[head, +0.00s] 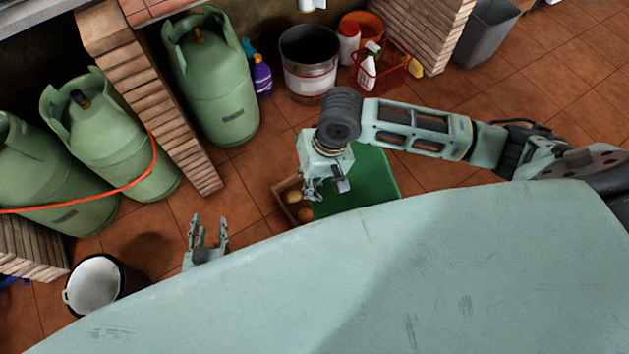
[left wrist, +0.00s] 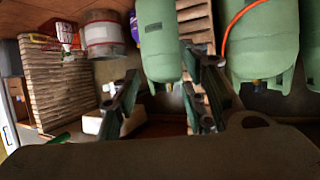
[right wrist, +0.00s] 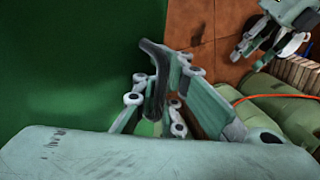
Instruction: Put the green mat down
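The green mat (head: 372,178) shows in the head view below my right forearm, with its lower part hidden behind my pale body. It fills the left of the right wrist view (right wrist: 70,65), flat and close. My right gripper (head: 314,192) is at the mat's left edge; in the right wrist view its fingers (right wrist: 168,85) are close together on that edge. Whether the mat touches the floor is unclear. My left gripper (head: 207,238) is open and empty, left of the mat; its spread fingers show in the left wrist view (left wrist: 158,95).
A wooden crate (head: 280,190) with round produce stands beside the mat. Green gas cylinders (head: 215,95) line the brick counters. A metal bucket (head: 308,62), a red basket (head: 392,75) and a white-lined bucket (head: 95,284) are on the floor. Tiles at right are clear.

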